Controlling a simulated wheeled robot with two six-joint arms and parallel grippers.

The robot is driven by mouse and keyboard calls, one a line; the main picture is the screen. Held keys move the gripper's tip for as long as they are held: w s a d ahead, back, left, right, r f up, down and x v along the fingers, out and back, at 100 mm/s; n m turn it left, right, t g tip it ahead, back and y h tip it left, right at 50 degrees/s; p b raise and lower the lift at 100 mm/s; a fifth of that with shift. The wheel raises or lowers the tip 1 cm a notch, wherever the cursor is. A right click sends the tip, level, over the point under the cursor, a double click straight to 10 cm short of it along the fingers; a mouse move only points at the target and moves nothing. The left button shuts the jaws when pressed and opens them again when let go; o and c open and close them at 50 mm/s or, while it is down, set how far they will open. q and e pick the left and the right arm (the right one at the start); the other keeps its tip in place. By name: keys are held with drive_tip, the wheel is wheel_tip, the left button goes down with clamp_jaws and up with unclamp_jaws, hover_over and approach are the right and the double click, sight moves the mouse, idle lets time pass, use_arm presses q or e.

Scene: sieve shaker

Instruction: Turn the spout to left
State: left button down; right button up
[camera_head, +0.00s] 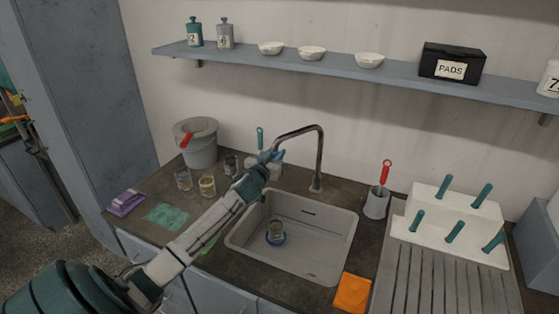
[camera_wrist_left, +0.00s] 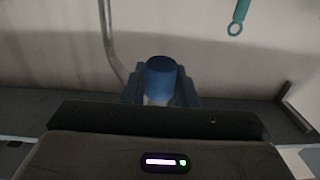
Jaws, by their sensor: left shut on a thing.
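The grey tap (camera_head: 319,160) stands upright behind the sink (camera_head: 320,240). Its bent spout (camera_head: 298,131) reaches left, over the back left part of the sink. My left gripper (camera_head: 268,157) is at the spout's outer end and is shut on it. In the left wrist view a blue cylindrical end piece (camera_wrist_left: 161,76) sits between the fingers, and the grey pipe (camera_wrist_left: 110,45) shows at the upper left. The exact contact is partly hidden by the fingers. My right gripper is not in view.
Right are a cup with a red-handled brush (camera_head: 376,205), an orange sponge (camera_head: 352,292) and a white peg rack (camera_head: 455,215). A shelf (camera_head: 330,66) hangs above.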

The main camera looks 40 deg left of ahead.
use_arm(q)
drive_tip(key=shift+a+r, duration=0.1)
idle(0.3)
drive_tip(key=c, duration=1.4)
unclamp_jaws()
drive_tip(key=shift+o, duration=1.1)
drive_tip(key=shift+a, duration=0.15)
drive_tip(key=b+v, duration=0.4)
drive_tip(key=v, duration=0.6)
drive_tip(key=shift+s+b, duration=0.3)
drive_tip(key=shift+f, duration=0.25)
